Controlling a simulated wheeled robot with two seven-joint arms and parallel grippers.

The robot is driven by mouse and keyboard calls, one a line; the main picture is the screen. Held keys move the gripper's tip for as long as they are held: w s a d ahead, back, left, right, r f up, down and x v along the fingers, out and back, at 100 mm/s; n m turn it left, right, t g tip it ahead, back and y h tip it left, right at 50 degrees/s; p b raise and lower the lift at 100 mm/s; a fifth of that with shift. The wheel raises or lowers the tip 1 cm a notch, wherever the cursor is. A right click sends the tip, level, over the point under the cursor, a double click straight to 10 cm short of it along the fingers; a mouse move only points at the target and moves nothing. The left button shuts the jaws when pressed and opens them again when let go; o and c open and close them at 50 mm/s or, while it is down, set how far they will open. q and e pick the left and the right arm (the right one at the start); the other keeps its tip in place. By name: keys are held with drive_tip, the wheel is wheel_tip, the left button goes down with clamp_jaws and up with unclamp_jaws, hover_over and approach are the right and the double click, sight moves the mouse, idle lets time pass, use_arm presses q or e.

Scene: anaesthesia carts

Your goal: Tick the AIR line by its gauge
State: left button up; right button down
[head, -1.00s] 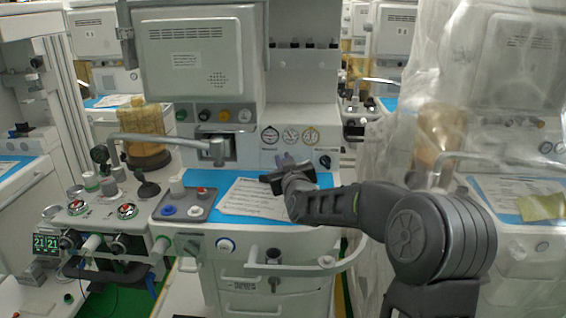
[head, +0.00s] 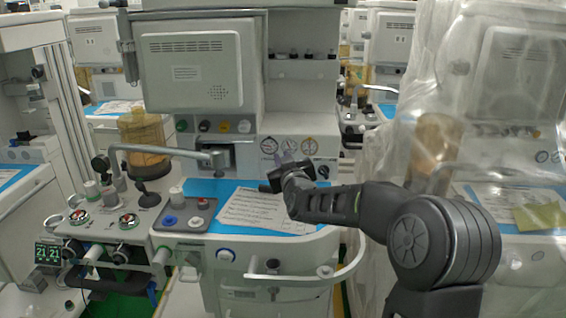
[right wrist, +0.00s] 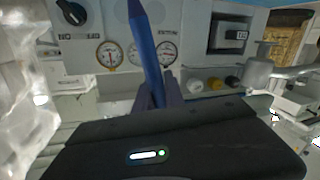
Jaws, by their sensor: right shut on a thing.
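A printed checklist sheet (head: 252,209) lies on the blue mat (head: 208,188) of the cart's worktop; its lines are too small to read. Three round gauges (head: 289,146) sit in a row on the panel behind it. My right gripper (head: 285,163) is above the sheet's upper right, in front of the gauges. In the right wrist view it is shut on a blue pen (right wrist: 147,50). My left gripper is out of view.
A small tray with red and blue knobs (head: 186,214) stands left of the sheet. A jointed grey arm (head: 180,153) reaches over the worktop's back left. A plastic-draped cart (head: 490,130) stands close on the right. A curved rail (head: 345,265) runs along the front.

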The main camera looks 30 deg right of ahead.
drive_tip(key=shift+r+p, duration=0.9)
drive_tip(key=shift+r, duration=0.7)
